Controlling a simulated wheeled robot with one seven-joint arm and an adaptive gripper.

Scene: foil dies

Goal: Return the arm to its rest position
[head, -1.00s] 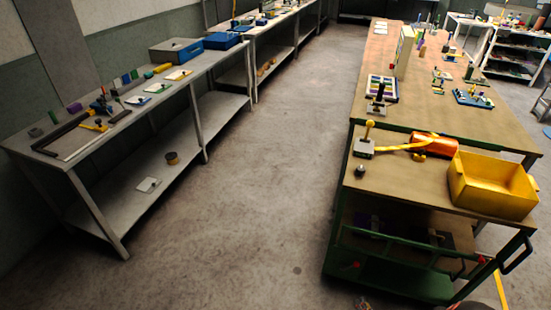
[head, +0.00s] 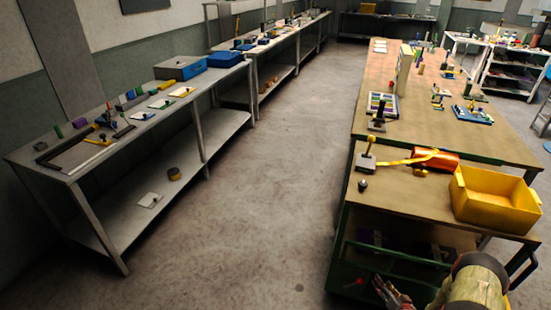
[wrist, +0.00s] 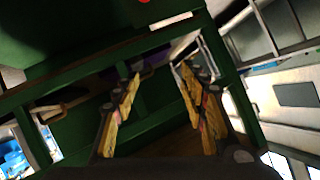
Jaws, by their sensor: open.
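My gripper (head: 391,293) shows at the bottom right of the head view, low in front of the green cart (head: 352,285) and below its top. In the wrist view my gripper (wrist: 160,95) has its two yellow-padded fingers spread apart with nothing between them. The green cart frame (wrist: 75,90) and its shelf lie beyond the fingers there. My forearm comes in from the bottom right corner of the head view.
A yellow bin (head: 492,197), an orange cylinder (head: 436,160) and a yellow-knobbed lever device (head: 367,155) stand on the cart top. A long grey workbench (head: 160,119) with tools runs along the left. The floor (head: 255,210) between is clear.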

